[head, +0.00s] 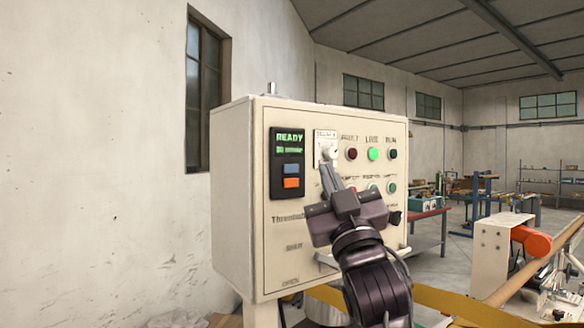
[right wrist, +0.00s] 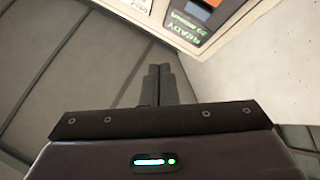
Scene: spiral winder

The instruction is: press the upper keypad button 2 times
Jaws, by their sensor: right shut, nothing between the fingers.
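The keypad (head: 287,163) is a black unit on the front of a cream control box, with a green READY display at its top. Its upper button (head: 291,169) is blue, and an orange button (head: 291,183) sits directly below it. My right gripper (head: 326,168) is shut and empty, its fingertips to the right of the keypad near a white knob. In the right wrist view the shut fingers (right wrist: 160,72) point up the picture. The keypad (right wrist: 196,22) shows there at the upper right, upside down and partly cut off. My left gripper is not in view.
The control box (head: 232,190) also carries a white knob (head: 331,153), a lit green lamp (head: 373,154), a dark red lamp (head: 351,154) and other lamps. A machine with an orange part (head: 531,241) stands at right. A bare wall fills the left.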

